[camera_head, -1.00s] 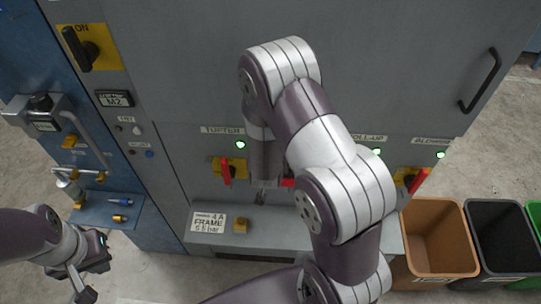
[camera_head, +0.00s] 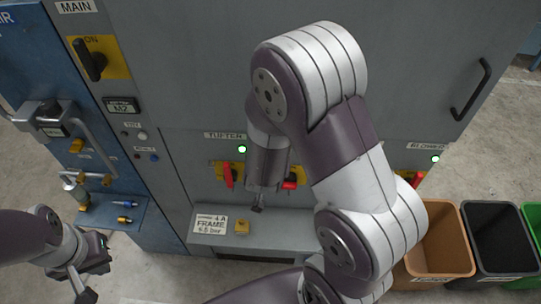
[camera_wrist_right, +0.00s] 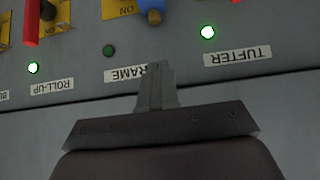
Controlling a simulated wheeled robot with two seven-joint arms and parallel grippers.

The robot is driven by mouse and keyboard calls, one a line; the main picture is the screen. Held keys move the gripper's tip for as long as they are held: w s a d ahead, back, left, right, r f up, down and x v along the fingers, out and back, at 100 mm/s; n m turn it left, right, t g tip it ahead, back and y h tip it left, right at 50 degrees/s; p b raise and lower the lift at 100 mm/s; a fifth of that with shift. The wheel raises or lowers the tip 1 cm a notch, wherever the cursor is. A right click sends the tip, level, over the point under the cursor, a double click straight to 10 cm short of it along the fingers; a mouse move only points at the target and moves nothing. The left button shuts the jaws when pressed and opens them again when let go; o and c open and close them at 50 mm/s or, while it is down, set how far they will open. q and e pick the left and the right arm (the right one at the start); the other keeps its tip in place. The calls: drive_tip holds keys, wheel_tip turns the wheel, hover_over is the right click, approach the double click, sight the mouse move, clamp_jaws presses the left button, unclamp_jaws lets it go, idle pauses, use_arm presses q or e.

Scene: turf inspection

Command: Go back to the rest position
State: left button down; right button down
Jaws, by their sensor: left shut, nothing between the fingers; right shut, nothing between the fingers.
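My right gripper (camera_head: 257,206) is shut and empty, hanging in front of the grey machine (camera_head: 200,75) below the row of switches. In the right wrist view its closed fingers (camera_wrist_right: 157,75) point at the panel beside the upside-down FRAME label (camera_wrist_right: 126,75), with nothing between them. My right arm covers part of the switch row in the head view. My left gripper (camera_head: 86,292) is shut and empty at the lower left, over the floor and apart from the blue cabinet (camera_head: 30,75).
Red-handled switches (camera_head: 229,176) line the panel. Green lamps glow at TUFTER (camera_wrist_right: 208,32) and ROLL-UP (camera_wrist_right: 33,68); the FRAME lamp (camera_wrist_right: 109,50) is dark. A ledge holds a FRAME sign (camera_head: 211,225) and yellow block (camera_head: 242,227). Brown (camera_head: 438,225) and black (camera_head: 495,225) bins stand right.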

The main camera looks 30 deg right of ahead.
drive_tip(key=shift+s+a+r, duration=0.3)
drive_tip(key=shift+s+r, duration=0.15)
drive_tip(key=shift+s, duration=0.05)
drive_tip(key=shift+w+d, duration=0.1)
drive_tip(key=shift+w, duration=0.05)
